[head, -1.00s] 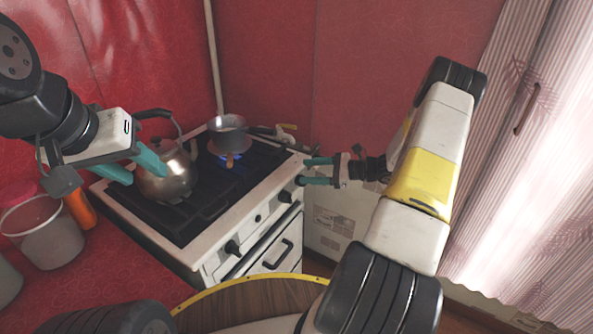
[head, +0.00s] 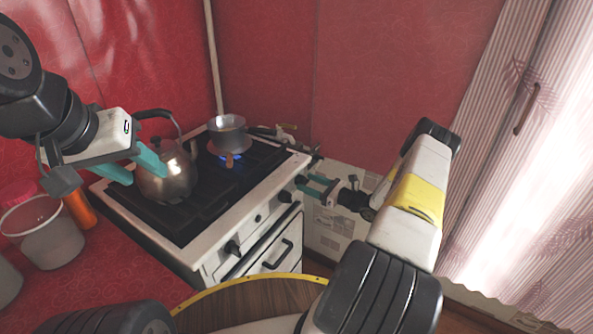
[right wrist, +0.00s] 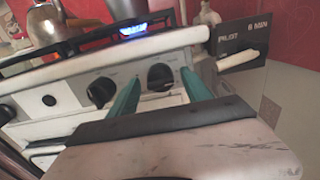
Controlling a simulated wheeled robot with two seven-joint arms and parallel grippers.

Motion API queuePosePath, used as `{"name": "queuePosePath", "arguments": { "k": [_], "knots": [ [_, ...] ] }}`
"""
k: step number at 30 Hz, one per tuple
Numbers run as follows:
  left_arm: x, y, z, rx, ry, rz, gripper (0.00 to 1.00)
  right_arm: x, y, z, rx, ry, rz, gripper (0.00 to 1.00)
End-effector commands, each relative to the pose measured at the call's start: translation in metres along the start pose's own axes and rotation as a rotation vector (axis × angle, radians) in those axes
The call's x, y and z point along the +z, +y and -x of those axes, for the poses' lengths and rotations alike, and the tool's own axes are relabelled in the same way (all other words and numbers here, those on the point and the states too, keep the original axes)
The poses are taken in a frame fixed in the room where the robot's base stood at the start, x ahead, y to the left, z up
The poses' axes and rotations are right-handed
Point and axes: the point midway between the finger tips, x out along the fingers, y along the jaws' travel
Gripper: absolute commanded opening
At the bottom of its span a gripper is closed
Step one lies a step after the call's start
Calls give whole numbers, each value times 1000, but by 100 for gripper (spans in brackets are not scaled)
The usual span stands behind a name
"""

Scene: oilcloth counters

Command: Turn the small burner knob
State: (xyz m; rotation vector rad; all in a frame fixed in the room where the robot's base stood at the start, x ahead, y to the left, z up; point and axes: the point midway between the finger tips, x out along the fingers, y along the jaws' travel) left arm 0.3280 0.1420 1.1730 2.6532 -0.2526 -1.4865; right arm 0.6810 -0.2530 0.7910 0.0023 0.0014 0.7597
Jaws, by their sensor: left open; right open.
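The white stove front carries black knobs. One knob (right wrist: 160,76) lies between the teal fingertips of my right gripper (right wrist: 161,75) in the right wrist view; contact cannot be told. In the head view my right gripper (head: 303,184) is open at the stove's right front corner, its fingers pointing left at the knobs. Another knob (right wrist: 101,91) sits just left of the fingers. A further knob (head: 232,247) is near the front left corner. No readable label shows which knob is the small burner's. My left gripper (head: 148,177) is open and empty by the kettle.
A steel kettle (head: 167,184) stands on the left of the stove top (head: 205,205). A pot (head: 227,135) sits at the back over a blue flame (head: 230,158). A dark panel reading "PILOT" (right wrist: 245,38) is right of the knobs. A clear bucket (head: 45,240) stands at left.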

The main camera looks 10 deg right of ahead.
Motion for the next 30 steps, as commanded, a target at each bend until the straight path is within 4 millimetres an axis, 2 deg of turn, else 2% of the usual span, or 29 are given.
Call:
{"name": "queuePosePath", "arguments": {
  "k": [9, 11, 18, 30],
  "knots": [
    [0, 0, 0, 0, 0, 0, 45, 0, 0, -5, 0, 0, 0, 58],
    [0, 0, 0, 0, 0, 0, 45, 0, 0, -5, 0, 0, 0, 48],
    [0, 0, 0, 0, 0, 0, 45, 0, 0, -4, 0, 0, 0, 1],
    [0, 0, 0, 0, 0, 0, 45, 1, 0, -4, -1, -2, 68, 0]
  ]
}}
